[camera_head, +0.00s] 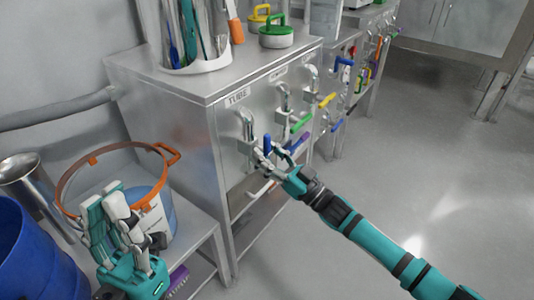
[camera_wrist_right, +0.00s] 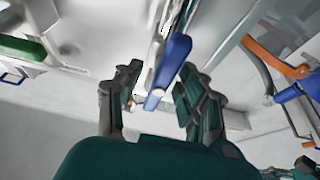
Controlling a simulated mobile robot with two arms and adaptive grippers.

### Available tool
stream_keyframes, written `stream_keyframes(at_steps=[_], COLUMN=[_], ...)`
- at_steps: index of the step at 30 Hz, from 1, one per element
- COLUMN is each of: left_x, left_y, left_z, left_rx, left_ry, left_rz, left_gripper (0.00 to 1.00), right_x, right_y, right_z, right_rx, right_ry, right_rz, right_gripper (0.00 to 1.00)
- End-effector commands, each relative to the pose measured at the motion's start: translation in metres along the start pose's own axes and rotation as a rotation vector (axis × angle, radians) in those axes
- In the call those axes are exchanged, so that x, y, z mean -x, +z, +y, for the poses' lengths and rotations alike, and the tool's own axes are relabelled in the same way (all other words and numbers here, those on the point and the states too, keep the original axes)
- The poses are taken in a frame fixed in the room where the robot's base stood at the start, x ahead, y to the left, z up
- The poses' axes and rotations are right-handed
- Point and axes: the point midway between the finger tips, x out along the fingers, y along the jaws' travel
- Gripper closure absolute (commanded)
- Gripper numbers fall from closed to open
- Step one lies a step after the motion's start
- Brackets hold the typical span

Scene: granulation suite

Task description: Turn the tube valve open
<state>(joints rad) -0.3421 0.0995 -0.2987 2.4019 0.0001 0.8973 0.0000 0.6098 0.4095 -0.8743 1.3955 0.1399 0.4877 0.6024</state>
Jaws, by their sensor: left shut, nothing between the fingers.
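The tube valve is a metal pipe fitting (camera_head: 246,128) on the cabinet front under a label reading TUBE. Its blue handle (camera_head: 267,143) points down and outward. My right gripper (camera_head: 271,156) is at this blue handle. In the right wrist view the handle (camera_wrist_right: 172,62) lies between the two spread fingers, close to the right-hand one. I cannot tell whether any finger touches it. My left gripper (camera_head: 110,205) is shut and empty, pointing up at the lower left, away from the valve.
Green (camera_head: 301,122) and yellow (camera_head: 327,100) valve handles stick out farther along the cabinet. An orange-rimmed clear container (camera_head: 168,205) stands on a low bench behind my left gripper, with a blue drum (camera_head: 32,255) beside it. The floor at right (camera_head: 430,160) is clear.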

Motion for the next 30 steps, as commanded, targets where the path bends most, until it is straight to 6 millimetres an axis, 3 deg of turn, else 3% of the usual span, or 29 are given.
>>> stream_keyframes(at_steps=[5,18,24,30], left_x=[0.001,0.001,0.001,0.001], left_y=[0.0,0.001,0.001,0.001], left_z=[0.0,0.0,0.0,0.0], left_rx=[0.0,0.001,0.002,0.002], left_ry=[-0.002,-0.001,-0.001,-0.001], left_rz=[-0.003,-0.005,-0.005,-0.005], left_gripper=[1.0,1.0,1.0,1.0], right_x=[0.015,0.102,0.119,0.12], right_y=[0.001,0.001,0.0,0.0], right_z=[0.001,0.0,0.0,0.0], right_rx=[-0.001,0.0,0.001,0.001], right_ry=[0.002,0.001,0.0,0.0], right_rz=[-0.003,-0.003,-0.001,0.0], right_gripper=[0.6,0.6,0.6,0.6])
